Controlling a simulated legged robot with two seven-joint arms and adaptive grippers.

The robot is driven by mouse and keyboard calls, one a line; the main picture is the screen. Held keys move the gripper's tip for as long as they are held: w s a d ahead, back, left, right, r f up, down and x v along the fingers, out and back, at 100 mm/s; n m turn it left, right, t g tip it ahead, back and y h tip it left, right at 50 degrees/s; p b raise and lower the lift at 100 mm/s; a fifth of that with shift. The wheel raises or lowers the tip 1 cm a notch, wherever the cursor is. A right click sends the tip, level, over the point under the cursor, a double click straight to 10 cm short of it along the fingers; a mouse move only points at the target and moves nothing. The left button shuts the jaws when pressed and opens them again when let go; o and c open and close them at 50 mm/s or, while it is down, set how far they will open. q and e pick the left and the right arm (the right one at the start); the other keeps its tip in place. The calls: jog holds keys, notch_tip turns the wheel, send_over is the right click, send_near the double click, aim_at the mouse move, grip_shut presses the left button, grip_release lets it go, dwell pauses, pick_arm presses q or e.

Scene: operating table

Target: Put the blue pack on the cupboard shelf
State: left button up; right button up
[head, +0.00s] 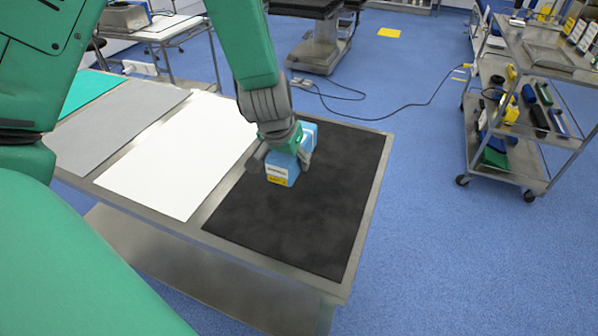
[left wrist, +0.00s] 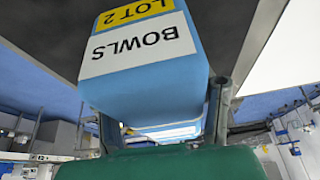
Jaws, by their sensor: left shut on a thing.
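The blue pack (head: 281,176) has a white label and a yellow band. It is over the black mat (head: 325,210) at the right part of the steel table. I cannot tell whether it touches the mat. My left gripper (head: 283,157) reaches down from above and is shut on the pack, with a finger on either side. In the left wrist view the pack (left wrist: 140,62) fills the middle, its label reading BOWLS and LOT 2. My right gripper is not in view. No cupboard shelf can be made out clearly.
White (head: 180,155), grey (head: 115,120) and teal (head: 88,92) mats lie left on the table (head: 345,287). A steel trolley (head: 530,165) with shelved items stands right. A black cable (head: 400,108) crosses the blue floor, otherwise clear between table and trolley.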

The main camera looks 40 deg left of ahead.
pick_arm(q)
jog(key=x, duration=0.3)
jog(key=shift+s, duration=0.35)
notch_tip(320, 180, down, 3)
jog(key=shift+s+d+r+b, duration=0.1)
jog(key=shift+b, duration=0.2)
jog(key=o, duration=1.4)
